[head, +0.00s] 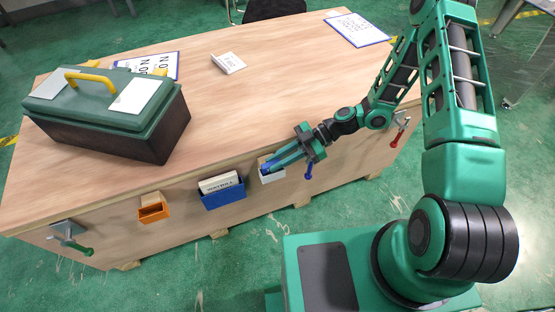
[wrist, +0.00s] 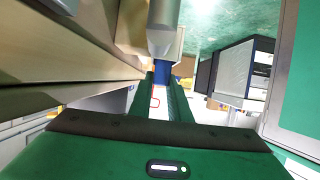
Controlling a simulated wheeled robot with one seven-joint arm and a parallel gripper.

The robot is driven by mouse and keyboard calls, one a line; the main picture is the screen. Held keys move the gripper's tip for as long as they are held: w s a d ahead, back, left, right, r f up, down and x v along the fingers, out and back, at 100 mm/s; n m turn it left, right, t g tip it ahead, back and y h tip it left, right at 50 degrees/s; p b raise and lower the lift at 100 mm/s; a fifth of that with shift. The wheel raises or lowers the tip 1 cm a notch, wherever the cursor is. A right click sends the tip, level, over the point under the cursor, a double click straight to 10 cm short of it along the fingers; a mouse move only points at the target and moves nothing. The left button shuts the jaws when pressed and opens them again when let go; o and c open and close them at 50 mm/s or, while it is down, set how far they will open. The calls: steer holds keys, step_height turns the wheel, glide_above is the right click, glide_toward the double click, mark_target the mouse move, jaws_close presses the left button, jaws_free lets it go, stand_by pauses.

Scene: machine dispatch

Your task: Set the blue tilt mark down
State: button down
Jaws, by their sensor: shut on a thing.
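My gripper (head: 268,166) is at the front edge of the wooden table, its fingertips at the small white bin (head: 272,174) on the table's front face. It is shut on the blue tilt mark (head: 264,168), of which only a small blue bit shows between the fingertips. Whether the mark touches the bin is hidden by the fingers.
The table (head: 230,100) holds a green toolbox (head: 110,110), a small white sign (head: 228,63) and printed sheets (head: 357,29). A blue bin with cards (head: 224,197) and an orange bin (head: 152,212) hang left of the white bin. A blue handle (head: 308,170) hangs to its right.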

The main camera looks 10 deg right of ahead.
steer(key=c, duration=1.7)
jaws_free()
steer(key=shift+o, duration=0.2)
steer(key=v, duration=1.2)
steer(key=shift+r, duration=0.15)
